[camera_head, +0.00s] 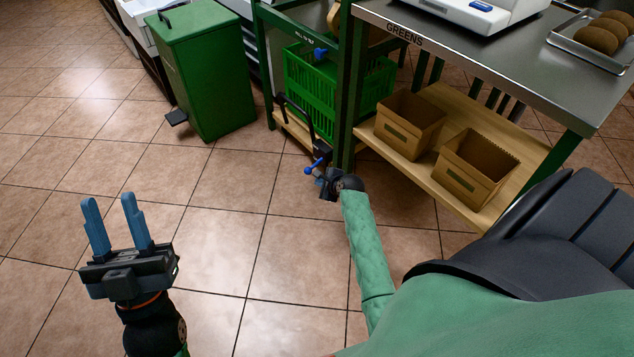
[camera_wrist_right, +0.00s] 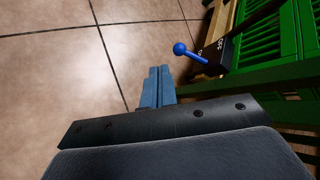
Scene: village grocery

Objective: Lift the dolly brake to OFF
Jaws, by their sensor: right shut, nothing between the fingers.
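The dolly brake is a small lever with a blue ball knob (camera_wrist_right: 180,49) on a black block (camera_wrist_right: 212,56) with white lettering, in the right wrist view. In the head view the blue knob (camera_head: 309,170) shows low by the green frame's leg. My right gripper (camera_wrist_right: 158,84) is shut and empty, its blue fingertips a little short of the knob and apart from it. In the head view the right gripper (camera_head: 320,180) is beside the lever, its fingers small and partly hidden. My left gripper (camera_head: 115,222) is open and empty over the floor, far from the brake.
A green basket (camera_head: 310,88) sits in the green frame behind the lever. A steel-topped table (camera_head: 480,52) with a lower wooden shelf (camera_head: 470,190) and two cardboard boxes stands right. A green pedal bin (camera_head: 205,80) stands left. The tiled floor is clear.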

